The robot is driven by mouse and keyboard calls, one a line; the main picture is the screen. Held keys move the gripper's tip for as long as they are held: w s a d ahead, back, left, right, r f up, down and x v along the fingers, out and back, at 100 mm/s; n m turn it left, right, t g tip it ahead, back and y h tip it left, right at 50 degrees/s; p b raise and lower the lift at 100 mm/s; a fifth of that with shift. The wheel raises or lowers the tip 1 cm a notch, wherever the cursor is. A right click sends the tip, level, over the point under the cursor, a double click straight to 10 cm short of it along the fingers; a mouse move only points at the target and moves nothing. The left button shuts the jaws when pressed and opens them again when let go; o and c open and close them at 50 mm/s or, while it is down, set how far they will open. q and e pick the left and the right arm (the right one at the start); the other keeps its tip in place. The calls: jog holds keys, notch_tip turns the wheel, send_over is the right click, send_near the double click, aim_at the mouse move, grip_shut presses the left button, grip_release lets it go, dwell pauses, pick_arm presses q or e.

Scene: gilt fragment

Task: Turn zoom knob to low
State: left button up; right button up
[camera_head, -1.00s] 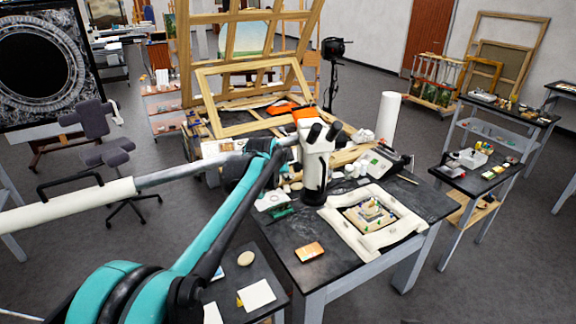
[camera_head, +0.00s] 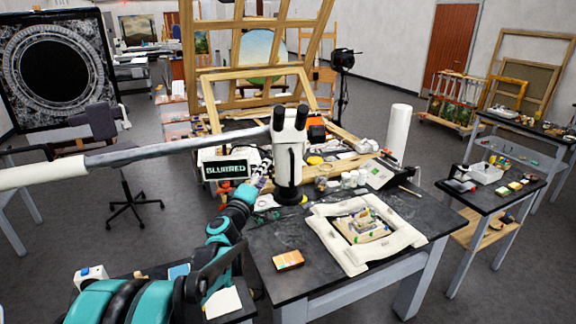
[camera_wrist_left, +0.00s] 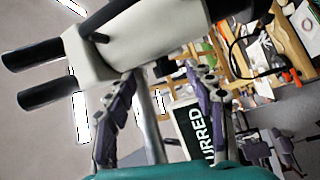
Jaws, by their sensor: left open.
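The white stereo microscope (camera_head: 289,152) with two black eyepieces stands at the table's left side. My left gripper (camera_head: 263,176) is just left of its body, below the grey boom (camera_head: 190,148). In the left wrist view, the gripper's two purple-grey fingers (camera_wrist_left: 164,72) are apart, with the microscope's white body (camera_wrist_left: 150,38) beyond their tips. A small dark part (camera_wrist_left: 163,68) shows between the tips; it may be the zoom knob, but I cannot tell its setting. A sign (camera_head: 226,169) reads BLURRED. My right gripper is not in view.
The black table (camera_head: 330,272) holds a gilt fragment (camera_head: 362,226) on a padded cream support (camera_head: 345,262), and an orange-white box (camera_head: 288,260). A wooden frame (camera_head: 257,75) rises at the back.

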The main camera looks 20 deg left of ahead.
pick_arm(q)
jog(key=w+a, duration=0.1)
jog(key=w, duration=0.1)
jog(key=w+a+n+y, duration=0.1)
jog(key=w, duration=0.2)
jog(key=w+a+n, duration=0.1)
jog(key=w, duration=0.1)
jog(key=shift+w+a+r, duration=0.1)
jog(key=shift+w+r, duration=0.05)
jog(key=shift+r, duration=0.25)
jog(key=c, duration=1.2)
